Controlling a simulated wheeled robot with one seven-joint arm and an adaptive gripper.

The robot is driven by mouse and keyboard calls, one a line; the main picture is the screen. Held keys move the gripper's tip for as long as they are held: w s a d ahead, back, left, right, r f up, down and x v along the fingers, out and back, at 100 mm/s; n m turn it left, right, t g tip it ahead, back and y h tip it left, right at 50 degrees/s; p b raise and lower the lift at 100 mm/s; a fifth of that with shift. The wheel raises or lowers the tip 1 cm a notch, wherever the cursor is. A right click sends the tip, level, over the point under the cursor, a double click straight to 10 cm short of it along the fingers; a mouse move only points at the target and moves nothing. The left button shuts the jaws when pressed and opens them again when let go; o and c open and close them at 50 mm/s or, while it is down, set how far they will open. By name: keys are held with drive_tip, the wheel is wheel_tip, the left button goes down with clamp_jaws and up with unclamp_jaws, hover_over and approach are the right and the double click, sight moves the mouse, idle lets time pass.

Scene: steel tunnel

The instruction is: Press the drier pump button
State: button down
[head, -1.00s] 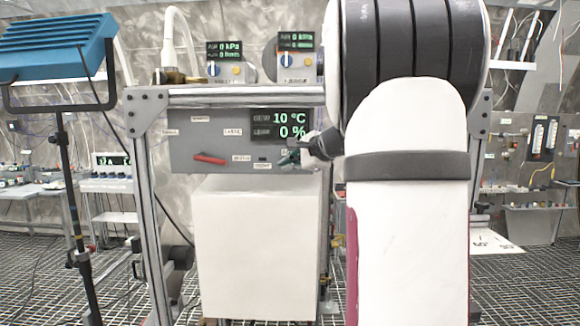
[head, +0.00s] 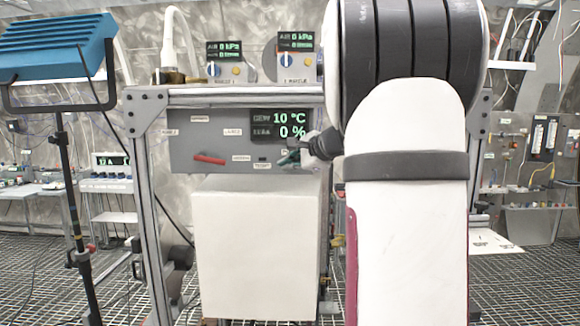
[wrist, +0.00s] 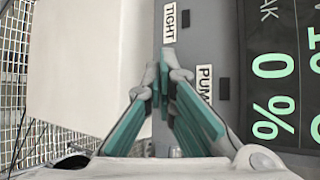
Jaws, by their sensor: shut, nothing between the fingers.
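The grey control panel (head: 215,145) of the drier hangs under the frame's top bar, with a display (head: 281,124) reading 10 °C and 0 %. My gripper (head: 286,159) is in front of the panel's lower right part, below the display. In the wrist view my teal fingers (wrist: 164,72) are shut and empty, their tips close to the panel face; I cannot tell whether they touch it. A label starting "PUM" (wrist: 205,84) is just right of the tips, beside a small black rectangle (wrist: 223,90). Which part is the pump button is unclear, and the fingers may hide it.
A red handle (head: 209,158) sticks out at the panel's left. A large white box (head: 257,250) stands below the panel. A blue lamp (head: 58,47) on a stand is at left.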

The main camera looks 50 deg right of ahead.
drive_tip(key=shift+w+d, duration=0.25)
drive_tip(key=shift+d, duration=0.05)
idle(0.4)
drive_tip(key=shift+s+a, duration=0.25)
drive_tip(key=shift+a, duration=0.05)
drive_tip(key=s+a, duration=0.4)
drive_tip(key=shift+a+b, duration=0.3)
drive_tip(key=shift+b, duration=0.05)
idle(0.7)
